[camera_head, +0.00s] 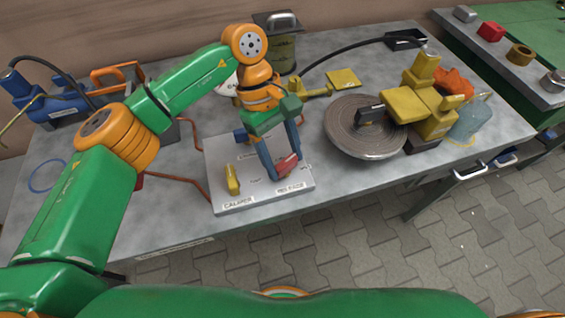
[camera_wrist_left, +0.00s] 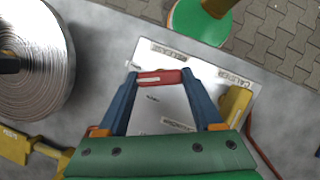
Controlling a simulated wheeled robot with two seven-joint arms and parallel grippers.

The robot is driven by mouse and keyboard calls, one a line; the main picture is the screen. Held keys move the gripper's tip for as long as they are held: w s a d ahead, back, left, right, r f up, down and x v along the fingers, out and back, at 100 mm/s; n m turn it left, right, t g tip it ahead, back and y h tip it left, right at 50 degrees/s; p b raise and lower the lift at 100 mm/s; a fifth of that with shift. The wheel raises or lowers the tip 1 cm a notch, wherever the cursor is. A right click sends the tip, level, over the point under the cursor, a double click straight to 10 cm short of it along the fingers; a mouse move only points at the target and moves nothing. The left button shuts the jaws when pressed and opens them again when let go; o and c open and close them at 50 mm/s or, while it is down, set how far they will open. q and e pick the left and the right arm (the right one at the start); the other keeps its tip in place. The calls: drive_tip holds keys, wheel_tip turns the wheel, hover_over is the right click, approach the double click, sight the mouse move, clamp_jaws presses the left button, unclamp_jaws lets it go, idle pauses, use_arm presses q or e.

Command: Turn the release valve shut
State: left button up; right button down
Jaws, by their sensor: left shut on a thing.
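The release valve's red handle (camera_head: 288,163) is on a light panel (camera_head: 235,207) on the workbench, above a label that seems to read RELEASE. My left gripper (camera_head: 285,166) reaches down over the panel with its two blue fingers shut on this handle. In the left wrist view the red handle (camera_wrist_left: 160,78) lies crosswise between the fingertips (camera_wrist_left: 160,82), with a pale mark on it. The valve body under the handle is hidden. A yellow handle (camera_head: 232,180) stands on the same panel by the label CALIPER. My right gripper is not in view.
A ribbed disc (camera_head: 352,144) with a yellow caliper (camera_head: 437,113) stands right of the panel. A blue pump (camera_head: 66,106) is at the far left, and red pipes (camera_head: 176,179) run left of the panel. The bench front right of the panel is fairly clear.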

use_arm(q)
drive_tip(key=shift+d+m+g+y, duration=0.1)
drive_tip(key=shift+m+g+y, duration=0.25)
drive_tip(key=shift+m, duration=0.85)
drive_tip(key=shift+w+m+y, duration=0.1)
drive_tip(key=shift+m+y, duration=0.45)
drive_tip(key=shift+m, duration=0.65)
drive_tip(key=o, duration=1.4)
drive_tip(key=shift+c, duration=0.2)
